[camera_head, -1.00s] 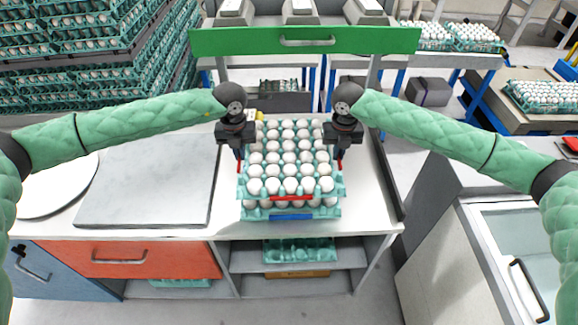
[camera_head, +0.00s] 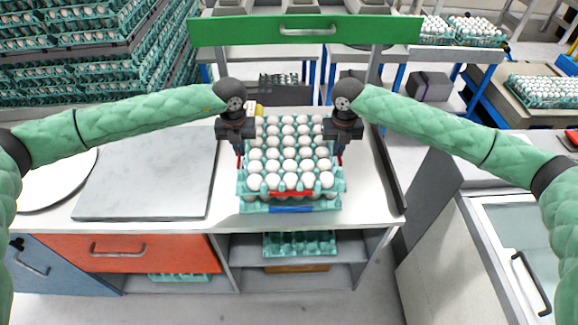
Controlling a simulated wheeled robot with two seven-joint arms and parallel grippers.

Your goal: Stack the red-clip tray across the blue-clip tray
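The red-clip tray (camera_head: 291,193), teal and full of white eggs, lies on top of the blue-clip tray (camera_head: 291,208) on the white counter. Both trays point the same way, with their clips at the near edge. Only the near edge of the lower tray shows clearly. My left gripper (camera_head: 240,156) is at the left side of the upper tray and my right gripper (camera_head: 338,156) at its right side. Their fingers point down along the tray's edges. I cannot tell whether the fingers are closed on its rim.
A grey slab (camera_head: 150,175) lies on the counter to the left. A dark bar (camera_head: 388,172) runs along the counter's right edge. A green beam (camera_head: 305,35) crosses behind the arms. A teal tray (camera_head: 299,243) sits on the shelf below.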

